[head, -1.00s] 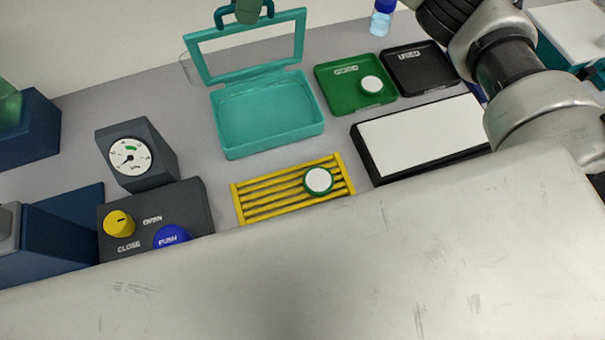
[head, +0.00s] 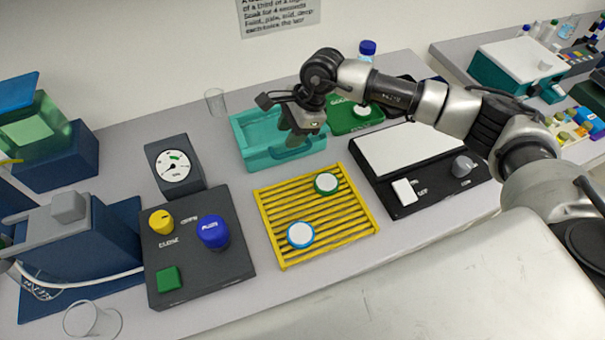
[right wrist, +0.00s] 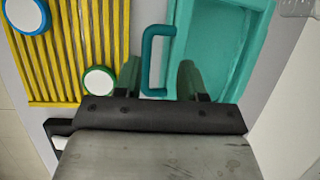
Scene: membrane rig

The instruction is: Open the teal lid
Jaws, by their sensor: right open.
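The teal box (head: 262,160) stands at the back of the bench in the head view. Its teal framed lid (right wrist: 257,40) appears down on the box; no raised lid shows behind it. The lid's teal loop handle (right wrist: 148,62) juts from the edge facing the yellow rack. My right gripper (head: 294,143) reaches down over the front of the box and hides part of it. In the right wrist view the right gripper (right wrist: 158,80) is open, its fingers on either side of the handle, with gaps visible. My left gripper is out of view.
The yellow rack (head: 325,235) with two round discs lies in front. A dark control box (head: 200,270) and gauge (head: 175,165) stand left. The green tray (head: 340,124) and a black-framed white panel (head: 405,150) are on the right. A clear glass (head: 215,102) stands behind the box.

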